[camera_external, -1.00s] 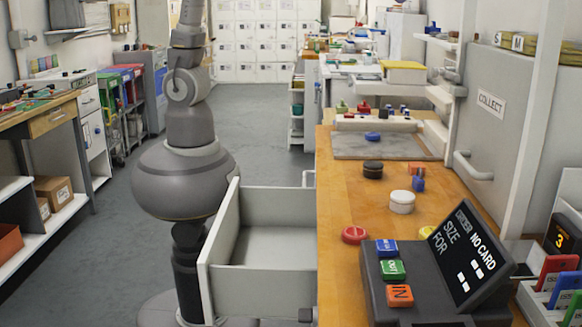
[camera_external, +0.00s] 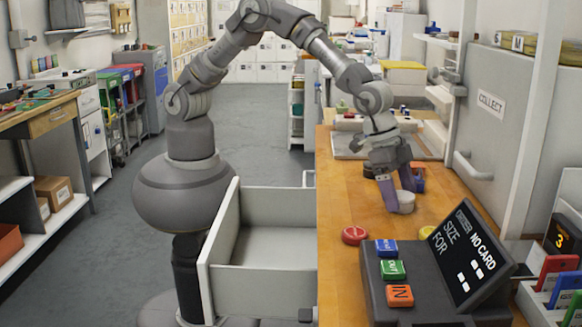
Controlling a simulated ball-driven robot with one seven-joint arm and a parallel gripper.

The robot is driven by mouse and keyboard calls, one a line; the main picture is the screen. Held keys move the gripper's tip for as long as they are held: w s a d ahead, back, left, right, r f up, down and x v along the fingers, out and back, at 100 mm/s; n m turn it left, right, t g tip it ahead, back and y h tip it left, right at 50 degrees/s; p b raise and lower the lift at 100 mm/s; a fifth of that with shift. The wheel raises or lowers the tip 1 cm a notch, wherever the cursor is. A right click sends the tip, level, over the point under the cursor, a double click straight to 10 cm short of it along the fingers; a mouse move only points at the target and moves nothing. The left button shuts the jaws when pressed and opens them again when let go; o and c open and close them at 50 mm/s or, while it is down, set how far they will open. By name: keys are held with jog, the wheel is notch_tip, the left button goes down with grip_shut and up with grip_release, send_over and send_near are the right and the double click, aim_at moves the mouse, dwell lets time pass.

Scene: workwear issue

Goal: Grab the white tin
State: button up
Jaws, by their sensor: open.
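The white tin (camera_external: 407,203) is a low round tin standing on the wooden counter (camera_external: 345,205). My gripper (camera_external: 397,197) is open and comes down from above at the tin. One purple finger is at the tin's left side, and the other is behind it towards the right. The fingers hide part of the tin. I cannot tell whether either finger touches it.
A red round tin (camera_external: 354,235) stands nearer on the counter. A console with blue, green and orange buttons (camera_external: 393,269) and a sign (camera_external: 469,258) stands in front. An open drawer (camera_external: 272,281) juts out left of the counter.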

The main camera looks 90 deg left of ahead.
jog(key=shift+w+d+f, duration=0.15)
jog(key=shift+w+f, duration=0.05)
jog(key=shift+f, duration=0.25)
jog(key=shift+r, duration=0.15)
jog(key=c, duration=1.1)
jog(key=shift+r, duration=0.15)
